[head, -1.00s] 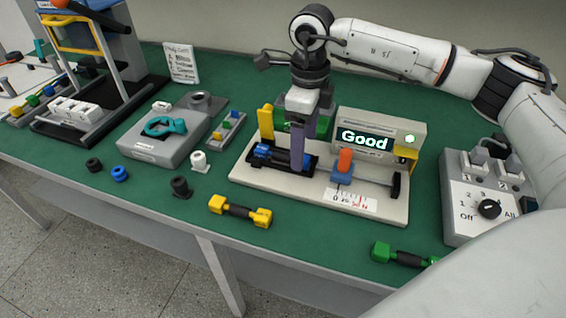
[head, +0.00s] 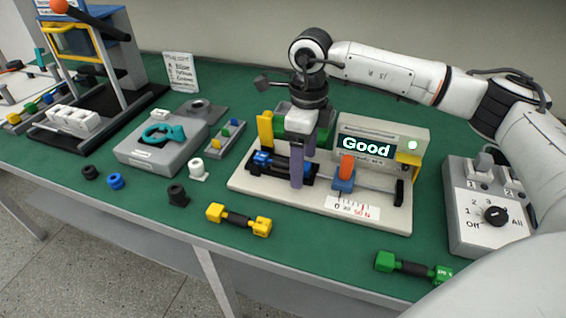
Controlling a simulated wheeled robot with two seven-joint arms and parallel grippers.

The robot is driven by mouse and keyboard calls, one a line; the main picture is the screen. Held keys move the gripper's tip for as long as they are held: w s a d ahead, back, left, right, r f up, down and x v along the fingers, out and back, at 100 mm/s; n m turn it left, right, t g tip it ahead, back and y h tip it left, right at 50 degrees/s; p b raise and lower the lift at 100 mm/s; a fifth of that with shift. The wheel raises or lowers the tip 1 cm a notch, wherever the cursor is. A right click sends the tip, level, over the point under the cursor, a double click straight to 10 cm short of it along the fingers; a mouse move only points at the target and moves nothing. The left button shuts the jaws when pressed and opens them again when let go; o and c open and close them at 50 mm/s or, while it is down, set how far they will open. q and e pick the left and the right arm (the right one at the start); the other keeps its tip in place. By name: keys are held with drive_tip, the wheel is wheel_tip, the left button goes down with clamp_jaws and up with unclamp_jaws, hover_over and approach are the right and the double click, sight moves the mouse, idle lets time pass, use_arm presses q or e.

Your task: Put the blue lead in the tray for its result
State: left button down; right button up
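The blue lead (head: 263,158), with a blue end and a dark middle, lies in the black cradle of the test fixture (head: 262,185). The fixture's display (head: 366,147) reads "Good" in light letters, with a lit green lamp beside it. My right gripper (head: 302,166) points down over the right part of the lead, one purple finger in front and one behind. The fingers hide that part, and I cannot tell whether they press on it. A green box-like thing (head: 292,125) stands behind the cradle, partly hidden by the gripper. My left gripper is out of view.
A yellow lead (head: 238,219) and a green lead (head: 413,267) lie at the front. A switch box (head: 482,215) stands right, a grey device with a teal part (head: 160,148) left. Small caps (head: 178,196) lie between. A printed card (head: 180,71) stands at the back.

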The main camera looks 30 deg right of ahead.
drive_tip(key=shift+f, duration=0.45)
idle(0.4)
drive_tip(key=shift+r, duration=0.1)
idle(0.4)
drive_tip(key=c, duration=1.5)
drive_tip(key=shift+r, duration=0.25)
